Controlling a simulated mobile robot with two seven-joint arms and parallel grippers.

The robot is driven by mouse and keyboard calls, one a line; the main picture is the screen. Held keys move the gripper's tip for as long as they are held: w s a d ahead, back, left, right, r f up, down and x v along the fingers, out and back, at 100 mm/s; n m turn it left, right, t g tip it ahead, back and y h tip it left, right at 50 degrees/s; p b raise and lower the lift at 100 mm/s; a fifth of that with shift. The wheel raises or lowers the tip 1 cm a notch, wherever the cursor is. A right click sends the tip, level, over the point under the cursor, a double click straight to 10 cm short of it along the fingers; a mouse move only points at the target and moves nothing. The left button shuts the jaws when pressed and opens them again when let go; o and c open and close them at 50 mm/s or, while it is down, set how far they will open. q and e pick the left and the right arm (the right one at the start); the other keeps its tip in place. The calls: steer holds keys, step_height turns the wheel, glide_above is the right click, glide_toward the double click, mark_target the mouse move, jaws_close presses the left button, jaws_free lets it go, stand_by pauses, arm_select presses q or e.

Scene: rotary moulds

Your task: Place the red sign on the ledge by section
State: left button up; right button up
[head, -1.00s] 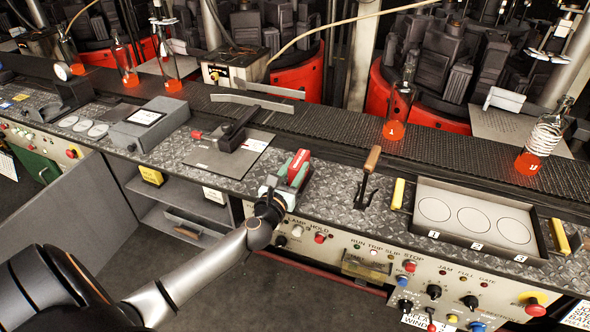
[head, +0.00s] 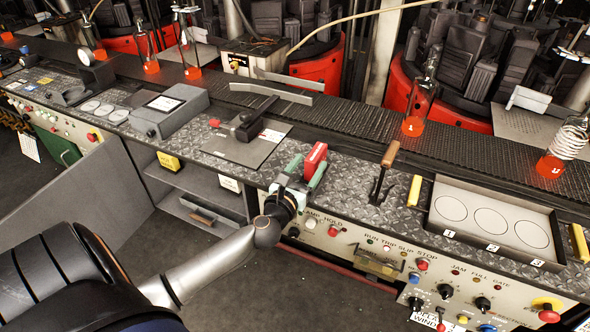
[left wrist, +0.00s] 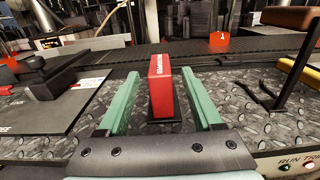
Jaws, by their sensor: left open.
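The red sign (head: 315,158) is a small upright red block with white lettering along its edge. It stands on the checkered metal ledge (head: 345,188), in front of the dark conveyor. In the left wrist view the sign (left wrist: 165,90) has a dark base at its foot. My left gripper (head: 305,170) is open, with its green fingers on either side of the sign. In the left wrist view gaps show between the sign and both fingers of the gripper (left wrist: 160,75). My right gripper is not in view.
A wooden-handled lever (head: 383,170) stands to the right of the sign, then a tray with numbered circles (head: 455,232). A grey plate with a black clamp (head: 250,152) lies to the left. Orange-based bottles (head: 414,124) stand on the conveyor (head: 350,120) behind.

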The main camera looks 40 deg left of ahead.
arm_select(q)
steer(key=b+v, duration=0.1)
steer(key=v, duration=0.9)
steer(key=s+d+f+m+g+h, duration=0.1)
steer(key=s+d+f+m+h, duration=0.45)
steer(key=m, duration=0.75)
steer(key=d+f+m+g+h, duration=0.1)
steer(key=d+f+m+h, duration=0.2)
steer(key=d+f+m, duration=0.7)
steer(key=s+f+m+g+y, duration=0.2)
steer(key=s+f+m+g, duration=0.4)
steer(key=m, duration=1.2)
steer(key=s+d+f, duration=0.1)
steer(key=s, duration=0.2)
steer(key=shift+f, duration=0.4)
steer(key=shift+c, duration=1.2)
steer(key=shift+a, duration=0.2)
steer(key=shift+c, duration=0.2)
